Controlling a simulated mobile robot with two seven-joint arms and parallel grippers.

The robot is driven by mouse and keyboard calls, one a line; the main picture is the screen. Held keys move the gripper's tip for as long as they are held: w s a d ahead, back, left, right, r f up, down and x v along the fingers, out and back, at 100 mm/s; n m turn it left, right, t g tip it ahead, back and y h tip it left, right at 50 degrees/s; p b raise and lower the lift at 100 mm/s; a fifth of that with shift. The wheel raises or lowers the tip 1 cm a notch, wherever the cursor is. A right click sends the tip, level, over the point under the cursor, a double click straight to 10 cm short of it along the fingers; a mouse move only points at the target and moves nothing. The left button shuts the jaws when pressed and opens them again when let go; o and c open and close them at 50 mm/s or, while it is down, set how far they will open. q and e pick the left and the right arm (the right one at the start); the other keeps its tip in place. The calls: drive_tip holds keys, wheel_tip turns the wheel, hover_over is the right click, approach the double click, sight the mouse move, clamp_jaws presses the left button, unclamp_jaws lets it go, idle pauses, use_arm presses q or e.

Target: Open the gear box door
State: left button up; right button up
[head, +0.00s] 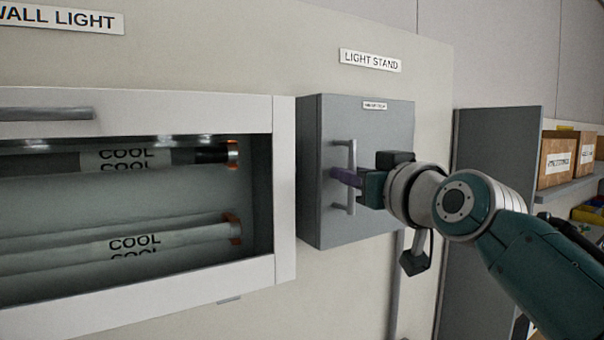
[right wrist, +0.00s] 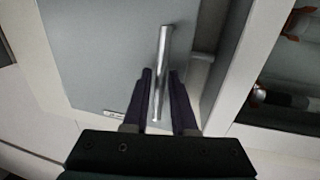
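The gear box is taken to be the grey metal box (head: 388,130) on the wall below the "LIGHT STAND" sign. Its door looks shut. A silver bar handle (head: 351,155) stands upright near the left of its front. My right gripper (head: 340,176) reaches in from the right, with its purple fingers at the middle of the handle. In the right wrist view, the handle (right wrist: 164,48) runs between the two fingers of the gripper (right wrist: 160,75), which are open with visible gaps on both sides. My left gripper is out of view.
A white-framed wall light case (head: 285,200) with tubes marked "COOL" is close on the left. A tall grey panel (head: 490,210) stands to the right behind my arm. Cardboard boxes (head: 556,160) sit on a shelf at the far right.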

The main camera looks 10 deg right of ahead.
clamp_jaws()
idle(1.0)
